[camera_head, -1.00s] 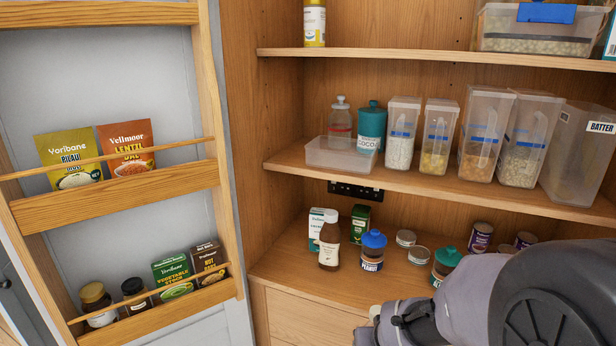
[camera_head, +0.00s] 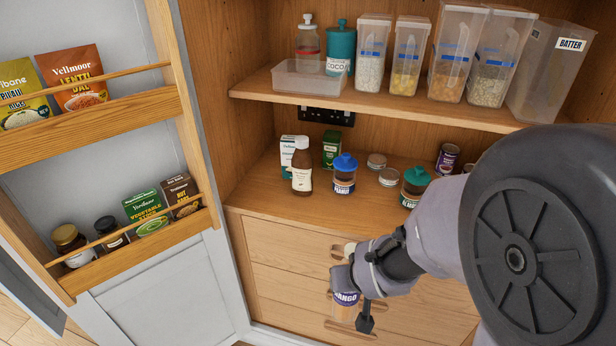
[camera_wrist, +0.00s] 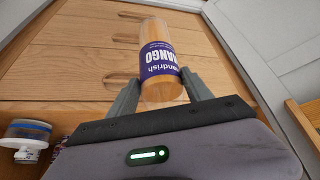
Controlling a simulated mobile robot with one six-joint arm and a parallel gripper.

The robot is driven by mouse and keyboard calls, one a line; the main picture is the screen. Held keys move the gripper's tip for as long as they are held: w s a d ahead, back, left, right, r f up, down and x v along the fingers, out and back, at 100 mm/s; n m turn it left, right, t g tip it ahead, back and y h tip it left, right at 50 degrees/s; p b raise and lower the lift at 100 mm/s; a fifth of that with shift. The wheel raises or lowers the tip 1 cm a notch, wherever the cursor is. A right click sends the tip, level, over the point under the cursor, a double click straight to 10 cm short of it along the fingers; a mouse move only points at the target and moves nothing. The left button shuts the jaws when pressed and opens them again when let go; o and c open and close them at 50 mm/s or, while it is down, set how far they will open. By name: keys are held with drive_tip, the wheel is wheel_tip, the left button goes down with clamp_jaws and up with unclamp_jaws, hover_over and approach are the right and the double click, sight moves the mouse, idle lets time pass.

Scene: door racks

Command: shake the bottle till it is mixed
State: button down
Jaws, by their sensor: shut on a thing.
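The bottle (camera_wrist: 160,62) is clear, with orange contents and a purple label reading MANGO. In the wrist view its lettering is upside down. My gripper (camera_wrist: 161,91) is shut on it, one finger on each side. In the head view the bottle (camera_head: 346,298) shows only in part below my wrist, in front of the drawers. The contents look orange at both ends in the wrist view, with a paler part at the far end. I cannot tell how evenly they are mixed.
Wooden drawers (camera_head: 285,270) with handles are close behind the bottle. Above them a shelf (camera_head: 265,200) holds a brown bottle (camera_head: 302,168), jars and tins. An open door rack (camera_head: 150,245) with packets and jars stands at left. A lidded jar (camera_wrist: 25,138) shows in the wrist view.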

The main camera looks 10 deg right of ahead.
drive_tip(key=shift+v, duration=1)
drive_tip(key=f, duration=0.4)
drive_tip(key=shift+s+f, duration=0.35)
wheel_tip(320, 180, up, 5)
hover_over(351, 297)
drive_tip(key=w, duration=0.2)
drive_tip(key=s+f, duration=0.1)
drive_tip(key=f, duration=0.2)
drive_tip(key=s+f, duration=0.1)
drive_tip(key=shift+s+f, duration=0.3)
drive_tip(key=shift+s, duration=0.05)
wheel_tip(351, 297, up, 6)
drive_tip(key=w, duration=0.3)
drive_tip(key=s+f, duration=0.2)
drive_tip(key=f, duration=0.3)
drive_tip(key=shift+s+f, duration=0.2)
drive_tip(key=shift+s, duration=0.2)
drive_tip(key=shift+w+f, duration=0.5)
drive_tip(key=shift+w, duration=0.15)
